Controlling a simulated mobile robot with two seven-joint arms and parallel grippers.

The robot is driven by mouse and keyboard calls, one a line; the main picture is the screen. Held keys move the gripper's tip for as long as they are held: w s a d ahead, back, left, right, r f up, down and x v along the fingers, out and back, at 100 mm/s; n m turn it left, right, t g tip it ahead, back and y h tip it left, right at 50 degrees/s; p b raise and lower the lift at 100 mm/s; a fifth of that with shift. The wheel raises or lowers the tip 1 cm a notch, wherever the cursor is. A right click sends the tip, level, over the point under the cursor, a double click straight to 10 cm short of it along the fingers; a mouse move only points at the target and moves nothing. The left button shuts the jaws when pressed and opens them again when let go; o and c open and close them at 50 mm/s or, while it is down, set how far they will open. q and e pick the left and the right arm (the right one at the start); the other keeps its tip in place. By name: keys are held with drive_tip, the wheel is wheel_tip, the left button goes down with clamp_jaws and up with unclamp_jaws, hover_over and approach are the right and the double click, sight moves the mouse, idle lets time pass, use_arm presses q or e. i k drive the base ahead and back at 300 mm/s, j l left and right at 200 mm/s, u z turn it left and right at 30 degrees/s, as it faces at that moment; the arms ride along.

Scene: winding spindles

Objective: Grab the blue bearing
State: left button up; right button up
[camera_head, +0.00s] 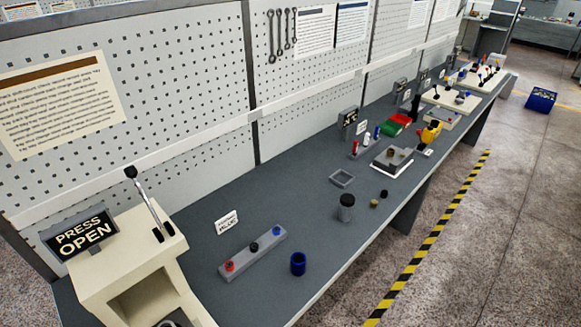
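A blue, short cylinder with a dark hollow top (298,264), which fits the blue bearing, stands upright on the grey bench near its front edge. Left of it lies a grey bar (247,256) with a red piece (230,266), a black piece (254,247) and a smaller blue piece (276,231) along its top. The blue cylinder stands apart from the bar. Neither of my grippers shows in the head view.
A cream press (122,260) with a lever and a "PRESS OPEN" sign (81,234) stands at left. A dark grey cylinder (346,206), a small grey open tray (342,178) and a small card (227,221) are on the bench. A pegboard wall closes the back.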

sight(276, 231)
drive_tip(key=i+l+u, duration=0.3)
drive_tip(key=i+u, duration=0.15)
drive_tip(key=i+l+u, duration=0.4)
drive_tip(key=i+l, duration=0.15)
drive_tip(key=i+l+u, duration=0.45)
drive_tip(key=l, duration=0.2)
